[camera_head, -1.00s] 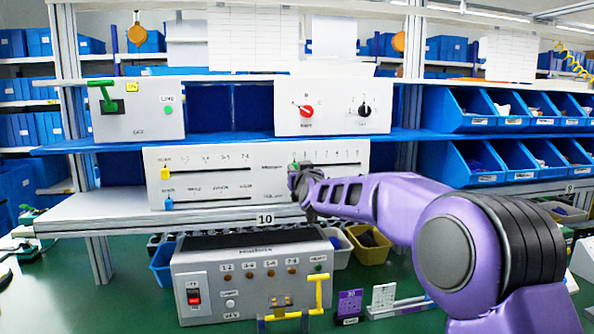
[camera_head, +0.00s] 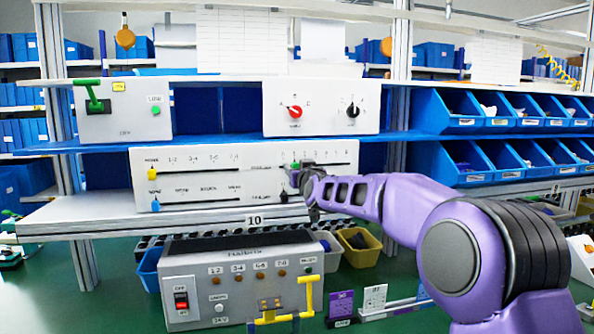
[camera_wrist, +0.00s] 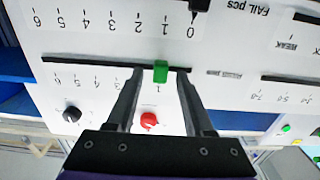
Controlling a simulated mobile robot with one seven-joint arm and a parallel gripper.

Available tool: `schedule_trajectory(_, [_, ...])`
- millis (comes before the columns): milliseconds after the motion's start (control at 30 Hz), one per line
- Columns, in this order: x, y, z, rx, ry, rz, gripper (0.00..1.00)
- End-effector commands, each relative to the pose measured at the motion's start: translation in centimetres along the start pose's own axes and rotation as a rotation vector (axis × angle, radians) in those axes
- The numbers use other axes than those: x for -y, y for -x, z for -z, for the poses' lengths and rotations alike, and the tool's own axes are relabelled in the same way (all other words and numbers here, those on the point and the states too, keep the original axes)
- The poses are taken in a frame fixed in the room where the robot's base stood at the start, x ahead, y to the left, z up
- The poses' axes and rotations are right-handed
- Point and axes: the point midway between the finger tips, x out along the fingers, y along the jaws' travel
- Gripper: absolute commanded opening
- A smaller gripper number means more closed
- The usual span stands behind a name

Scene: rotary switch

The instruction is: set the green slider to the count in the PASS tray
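The green slider (camera_head: 296,166) is on the upper right scale of the white slider panel (camera_head: 215,190). In the wrist view, which is upside down, the green slider (camera_wrist: 160,71) stands by the mark 1. My gripper (camera_wrist: 160,72) reaches to the panel with one finger on each side of the slider; a gap shows on both sides. In the head view my gripper (camera_head: 304,178) covers part of the panel just right of the slider. No tray with a readable PASS label shows, so I cannot tell its count.
Other sliders, yellow (camera_head: 152,174), blue (camera_head: 155,205) and black (camera_wrist: 199,5), are on the same panel. A box with a red dial (camera_head: 295,113) and black dial (camera_head: 352,111) is above. A grey control box (camera_head: 235,290) stands below, with blue (camera_head: 148,268) and yellow (camera_head: 358,248) bins behind it.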

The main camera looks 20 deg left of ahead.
Motion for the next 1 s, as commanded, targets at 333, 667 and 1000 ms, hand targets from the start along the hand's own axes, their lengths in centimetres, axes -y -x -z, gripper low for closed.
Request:
schedule_trajectory(333, [0.0,0.3,-0.1,0.001,0.0,0.0,0.53])
schedule_trajectory(667, [-0.1,4.9,-0.1,-0.001,0.002,-0.001,0.53])
schedule_trajectory(1000, [-0.1,11.8,-0.1,0.0,0.003,-0.002,0.53])
